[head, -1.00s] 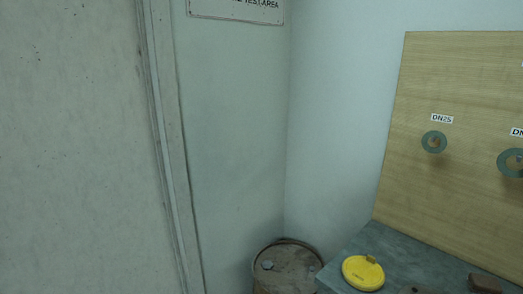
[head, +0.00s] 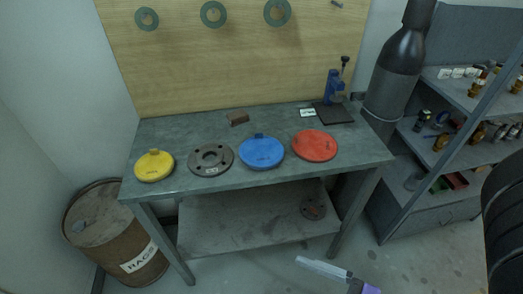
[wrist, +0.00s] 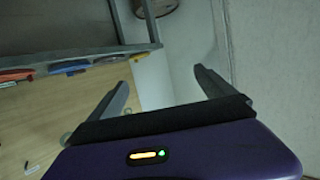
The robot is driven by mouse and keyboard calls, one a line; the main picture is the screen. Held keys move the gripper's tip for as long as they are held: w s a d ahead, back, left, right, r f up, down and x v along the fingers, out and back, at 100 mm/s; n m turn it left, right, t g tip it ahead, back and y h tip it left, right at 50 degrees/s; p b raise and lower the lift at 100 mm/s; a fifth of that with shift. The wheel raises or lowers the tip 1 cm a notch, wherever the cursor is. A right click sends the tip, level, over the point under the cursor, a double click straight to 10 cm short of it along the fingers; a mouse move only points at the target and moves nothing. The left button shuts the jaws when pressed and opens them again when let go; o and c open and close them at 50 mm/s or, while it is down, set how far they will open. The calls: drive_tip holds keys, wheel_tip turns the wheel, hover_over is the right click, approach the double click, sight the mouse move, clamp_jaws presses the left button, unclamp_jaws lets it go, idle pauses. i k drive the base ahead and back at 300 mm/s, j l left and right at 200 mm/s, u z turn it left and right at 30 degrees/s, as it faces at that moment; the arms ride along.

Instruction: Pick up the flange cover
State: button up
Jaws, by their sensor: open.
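Three round covers with raised tabs or handles lie on the grey workbench (head: 190,128): a yellow cover (head: 154,168) at the left, a blue cover (head: 261,154) in the middle and a red cover (head: 315,146) at the right. A dark grey flange (head: 231,158) with bolt holes lies between yellow and blue. In the wrist view the blue cover (wrist: 70,67) and the yellow cover (wrist: 110,59) show edge-on. My gripper (wrist: 160,77) is open and empty, apart from the covers. In the head view part of it shows low, in front of the bench.
A rusty barrel (head: 100,222) labelled RAGS stands left of the bench. A blue press-like tool (head: 333,88) and a small brown block (head: 238,118) sit at the bench's back. Shelving (head: 425,195) and a dark cylinder (head: 392,92) stand right.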

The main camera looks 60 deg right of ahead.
sight(259, 151)
drive_tip(key=j+z, duration=0.1)
drive_tip(key=z, duration=0.25)
drive_tip(key=i+j+z, duration=0.1)
drive_tip(key=z, duration=0.25)
drive_tip(key=j+z, duration=0.15)
drive_tip(key=z, duration=0.15)
